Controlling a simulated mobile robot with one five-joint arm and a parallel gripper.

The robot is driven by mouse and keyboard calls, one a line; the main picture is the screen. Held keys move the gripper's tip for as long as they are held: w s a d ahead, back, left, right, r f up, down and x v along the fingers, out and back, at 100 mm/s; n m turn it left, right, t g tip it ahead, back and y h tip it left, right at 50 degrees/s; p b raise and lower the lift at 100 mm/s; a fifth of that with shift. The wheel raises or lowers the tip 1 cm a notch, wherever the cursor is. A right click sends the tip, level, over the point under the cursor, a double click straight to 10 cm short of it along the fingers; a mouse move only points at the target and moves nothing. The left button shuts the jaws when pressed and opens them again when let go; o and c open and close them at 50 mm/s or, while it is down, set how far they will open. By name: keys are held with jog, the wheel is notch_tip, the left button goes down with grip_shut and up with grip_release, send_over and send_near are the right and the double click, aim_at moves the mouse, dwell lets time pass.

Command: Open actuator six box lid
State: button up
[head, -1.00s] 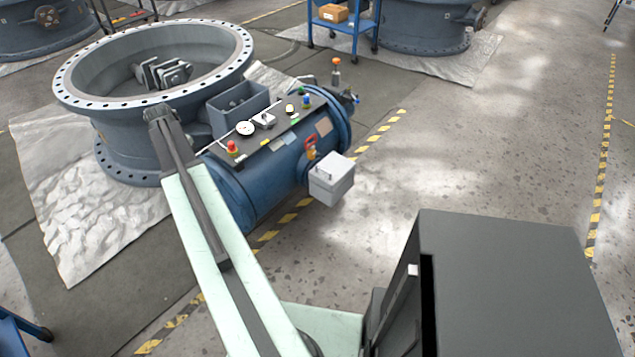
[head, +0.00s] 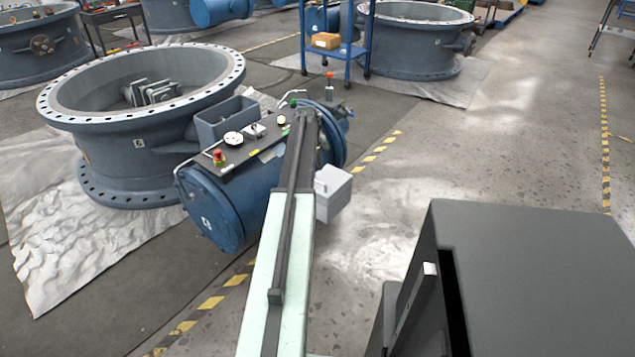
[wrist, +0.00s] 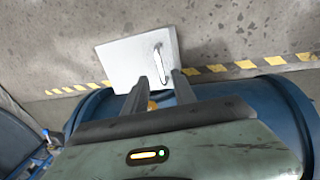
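The blue actuator (head: 215,205) lies beside a large round valve (head: 138,143) whose small label looks like a 6. A light grey box (head: 332,190) sits on the actuator's right side, partly behind my arm. In the wrist view, the box lid (wrist: 125,62) faces me and looks closed, with a raised bar handle (wrist: 160,63). My gripper (wrist: 162,78) is open, its two dark fingers apart and pointing toward the lid's near edge. The handle shows beyond and between the fingertips, and the fingers hold nothing. In the head view my arm's end covers part of the actuator top.
The actuator top carries a gauge (head: 233,138), a red button (head: 218,157) and other small fittings close to my arm. Yellow-black floor tape (head: 212,303) runs beneath. Open floor (head: 400,215) lies right of the box. A blue cart (head: 337,45) stands behind.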

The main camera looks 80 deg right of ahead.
aim_at(317, 181)
jog(key=f+b, duration=0.2)
jog(key=f, duration=0.1)
jog(key=d+f+b, duration=0.1)
jog(key=f+b, duration=0.1)
jog(key=shift+s+f, duration=0.15)
jog(key=shift+s, duration=0.05)
grip_shut()
jog(key=shift+r, duration=0.25)
dwell(0.9)
